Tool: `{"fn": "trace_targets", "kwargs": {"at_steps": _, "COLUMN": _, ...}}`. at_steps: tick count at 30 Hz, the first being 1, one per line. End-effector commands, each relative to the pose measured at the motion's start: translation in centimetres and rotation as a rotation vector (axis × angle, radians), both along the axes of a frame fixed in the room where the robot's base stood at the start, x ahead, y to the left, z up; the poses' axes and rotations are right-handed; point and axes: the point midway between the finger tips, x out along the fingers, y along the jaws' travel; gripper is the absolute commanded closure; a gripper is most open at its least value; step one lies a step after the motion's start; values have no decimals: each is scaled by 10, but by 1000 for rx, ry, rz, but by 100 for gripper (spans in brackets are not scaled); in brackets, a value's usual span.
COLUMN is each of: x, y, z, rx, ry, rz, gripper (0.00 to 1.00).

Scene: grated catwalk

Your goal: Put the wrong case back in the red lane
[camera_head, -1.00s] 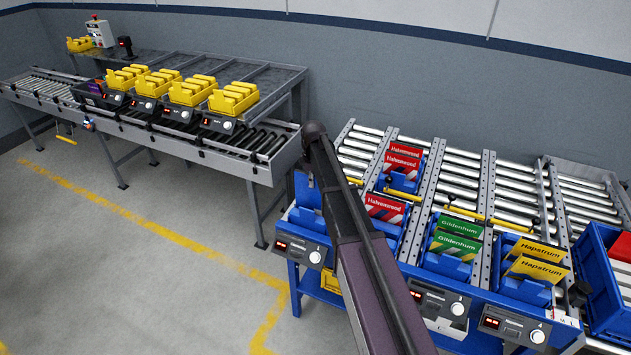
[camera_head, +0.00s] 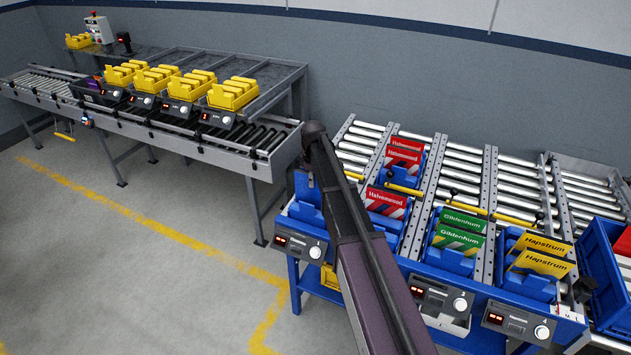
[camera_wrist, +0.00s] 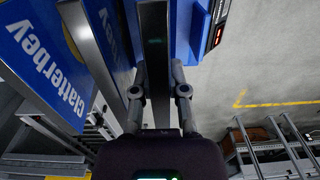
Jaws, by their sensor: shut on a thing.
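My gripper (camera_wrist: 160,93) shows in the wrist view with its two fingers on either side of a thin grey slab (camera_wrist: 155,50) seen edge-on. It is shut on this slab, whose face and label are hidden. A blue case lettered "clatterbev" (camera_wrist: 45,55) stands to the left. In the head view my arm hides the gripper and the held thing. The red lane has red "Halvenwood" cases at the back (camera_head: 404,153) and one in the blue front holder (camera_head: 385,204). Green "Gildenhum" cases (camera_head: 458,242) and yellow "Hapstrum" cases (camera_head: 542,262) stand in lanes to the right.
Metal rails (camera_head: 427,195) divide the roller lanes, with yellow-handled bars (camera_head: 405,188) across some. A blue crate (camera_head: 602,280) stands at the far right. A conveyor with yellow bins (camera_head: 232,95) stands at the left. The floor between (camera_head: 130,250) is clear.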

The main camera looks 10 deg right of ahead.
Motion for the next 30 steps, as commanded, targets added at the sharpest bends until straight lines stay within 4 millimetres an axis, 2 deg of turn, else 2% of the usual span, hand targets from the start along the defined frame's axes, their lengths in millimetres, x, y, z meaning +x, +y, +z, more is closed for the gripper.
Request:
{"fn": "trace_targets", "kwargs": {"at_steps": 10, "x": 0, "y": 0, "z": -11, "rx": 0, "ry": 0, "rz": 0, "gripper": 100}}
{"fn": "trace_targets", "kwargs": {"at_steps": 26, "x": 0, "y": -1, "z": -12, "rx": 0, "ry": 0, "rz": -1, "gripper": 100}}
{"fn": "trace_targets", "kwargs": {"at_steps": 27, "x": 0, "y": -1, "z": -12, "rx": 0, "ry": 0, "rz": -1, "gripper": 75}}
{"fn": "trace_targets", "kwargs": {"at_steps": 30, "x": 0, "y": -1, "z": -12, "rx": 0, "ry": 0, "rz": -1, "gripper": 45}}
